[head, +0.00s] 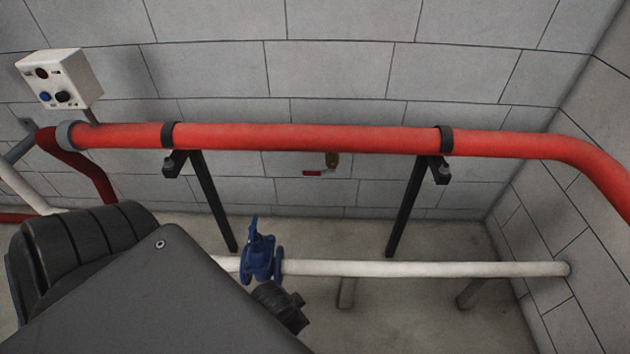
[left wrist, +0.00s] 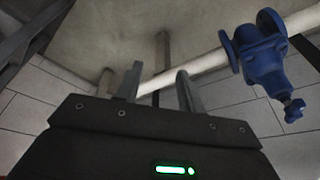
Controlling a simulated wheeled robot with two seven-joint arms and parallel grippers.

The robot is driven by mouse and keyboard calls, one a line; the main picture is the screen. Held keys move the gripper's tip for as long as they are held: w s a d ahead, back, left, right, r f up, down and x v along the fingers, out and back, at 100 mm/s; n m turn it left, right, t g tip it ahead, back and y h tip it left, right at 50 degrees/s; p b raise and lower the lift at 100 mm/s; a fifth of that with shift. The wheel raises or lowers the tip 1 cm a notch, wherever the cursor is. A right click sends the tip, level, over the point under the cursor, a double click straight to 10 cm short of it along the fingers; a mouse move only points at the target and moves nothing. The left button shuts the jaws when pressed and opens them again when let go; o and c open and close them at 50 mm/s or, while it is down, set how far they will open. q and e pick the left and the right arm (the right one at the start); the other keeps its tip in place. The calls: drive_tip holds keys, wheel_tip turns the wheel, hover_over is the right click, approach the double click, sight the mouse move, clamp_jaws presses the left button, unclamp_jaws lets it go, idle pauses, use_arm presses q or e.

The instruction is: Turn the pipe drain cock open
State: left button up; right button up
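The drain cock (head: 331,160) is a small brass fitting under the middle of the red pipe (head: 300,137) in the head view. Its red lever (head: 318,173) points left and lies roughly along the pipe. My left arm fills the lower left of the head view, and its gripper fingers cannot be made out there. In the left wrist view my left gripper (left wrist: 158,76) has its two fingers apart with nothing between them. The cock does not show in that view. My right gripper is in neither view.
A blue valve (head: 260,257) sits on a low white pipe (head: 430,269), close to my left arm. Dark brackets (head: 405,210) hold the red pipe. A white control box (head: 58,79) is at upper left. Grey block walls stand behind and right.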

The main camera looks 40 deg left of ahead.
use_arm(q)
drive_tip(key=w+a+r+m+t, duration=0.1)
drive_tip(key=w+r+t, duration=0.15)
drive_tip(key=r, duration=0.35)
drive_tip(key=m+t+y, duration=0.5)
drive_tip(key=m+t, duration=0.7)
approach(310, 174)
drive_tip(key=w, duration=0.1)
drive_tip(key=shift+g, duration=0.25)
drive_tip(key=x, duration=1.1)
drive_tip(key=shift+w+r+p, duration=0.1)
drive_tip(key=shift+r+p, duration=0.1)
drive_tip(key=shift+p, duration=0.1)
drive_tip(key=shift+c, duration=0.5)
clamp_jaws()
drive_tip(key=shift+a, duration=0.1)
